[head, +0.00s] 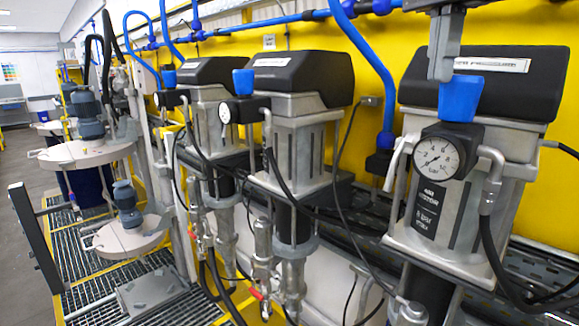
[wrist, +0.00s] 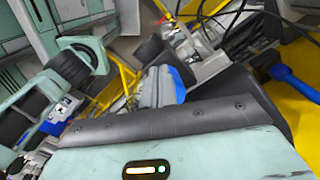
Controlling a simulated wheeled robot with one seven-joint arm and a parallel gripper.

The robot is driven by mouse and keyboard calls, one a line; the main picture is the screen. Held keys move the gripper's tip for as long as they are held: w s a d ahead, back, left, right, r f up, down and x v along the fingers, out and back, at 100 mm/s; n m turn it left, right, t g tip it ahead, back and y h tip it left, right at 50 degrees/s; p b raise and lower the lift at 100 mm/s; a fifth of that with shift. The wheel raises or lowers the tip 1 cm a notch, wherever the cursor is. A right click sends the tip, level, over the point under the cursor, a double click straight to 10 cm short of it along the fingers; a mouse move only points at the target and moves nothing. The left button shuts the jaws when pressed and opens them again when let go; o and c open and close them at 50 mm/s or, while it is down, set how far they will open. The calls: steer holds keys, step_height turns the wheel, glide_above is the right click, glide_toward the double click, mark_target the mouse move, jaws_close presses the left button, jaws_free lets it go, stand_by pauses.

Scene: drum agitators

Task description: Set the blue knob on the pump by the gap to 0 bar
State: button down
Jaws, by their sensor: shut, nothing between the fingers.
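The nearest pump (head: 435,215) stands at the right of the head view, with a wide gap between it and the middle pump. Its blue knob (head: 460,100) sits upright on top of a black regulator with a white round gauge (head: 438,158). I cannot read the needle's exact position. My gripper (head: 440,76) comes down from the top edge, its grey fingers shut and empty, at the knob's upper left. I cannot tell whether they touch it. In the wrist view the shut fingers (wrist: 157,88) overlap the blue knob (wrist: 177,84), hiding part of it.
Two similar pumps stand further left, with a middle blue knob (head: 243,82) and a far blue knob (head: 169,79). A blue hose (head: 365,50) drops in the gap. Drum agitators (head: 85,153) stand on grating at left. Black cables hang around the pumps.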

step_height(320, 180, up, 6)
steer(key=p, duration=0.6)
steer(key=shift+s+a, duration=0.1)
steer(key=shift+a, duration=0.1)
